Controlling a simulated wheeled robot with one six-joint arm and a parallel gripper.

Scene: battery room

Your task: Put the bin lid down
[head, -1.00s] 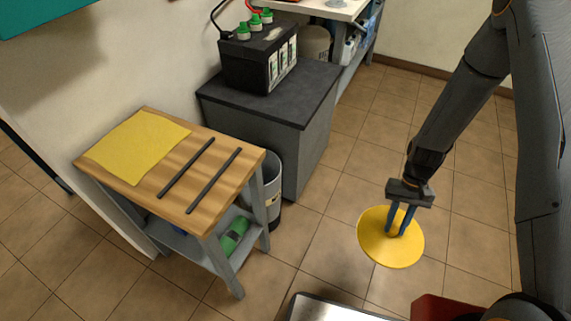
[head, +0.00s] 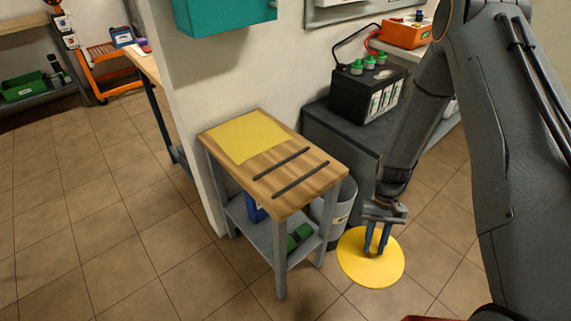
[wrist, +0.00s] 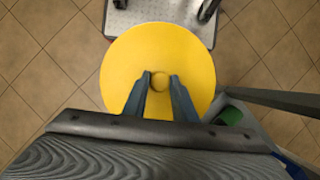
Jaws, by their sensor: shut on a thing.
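The bin lid is a flat yellow disc (head: 352,268) with a small round knob, which shows in the wrist view (wrist: 159,80). My gripper (head: 376,248) is shut on the knob and holds the lid in front of the bin, to the right of the wooden table. In the wrist view, the two blue fingers of my gripper (wrist: 158,88) stand either side of the knob. The grey bin (head: 343,205) stands behind the table's right side, partly hidden by it. Its top appears open.
The wooden table (head: 228,168) carries a yellow sheet (head: 248,138) at its left and two dark bars (head: 303,175). Its lower shelf (head: 262,238) holds green and blue things. A dark cabinet (head: 335,127) with a black battery (head: 360,98) stands behind. Open tiled floor lies to the left.

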